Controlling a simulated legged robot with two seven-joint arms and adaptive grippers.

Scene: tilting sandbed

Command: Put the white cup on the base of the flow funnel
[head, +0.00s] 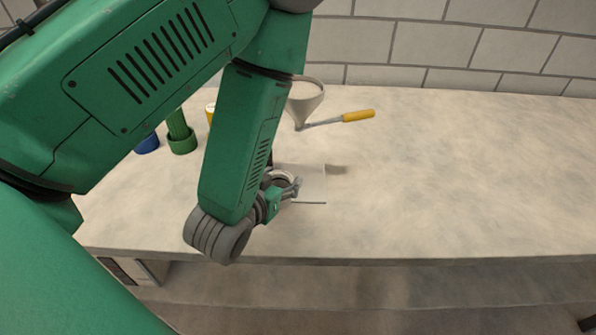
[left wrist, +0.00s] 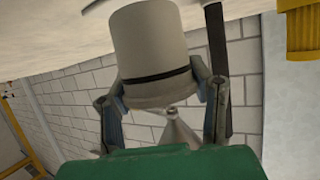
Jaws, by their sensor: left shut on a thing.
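My left gripper (head: 287,187) is low over the front left of the worktop. In the left wrist view its fingers (left wrist: 165,110) are shut on the sides of the white cup (left wrist: 150,45), which has a dark band. In the head view only a pale round part of the cup (head: 281,177) shows, partly hidden by my gripper and arm. The flow funnel (head: 305,98) stands behind my forearm; its cone (left wrist: 180,132) also shows in the left wrist view. Its flat pale base plate (head: 314,184) lies right beside my gripper. I cannot tell whether the cup touches it. My right gripper is not in view.
A yellow-handled tool (head: 358,115) lies behind the plate. A green container (head: 181,140), a blue one (head: 147,144) and a yellow item (head: 210,112) stand at the left, partly hidden by my arm. A dark rod (left wrist: 217,65) stands beside the cup. The worktop's right side is clear.

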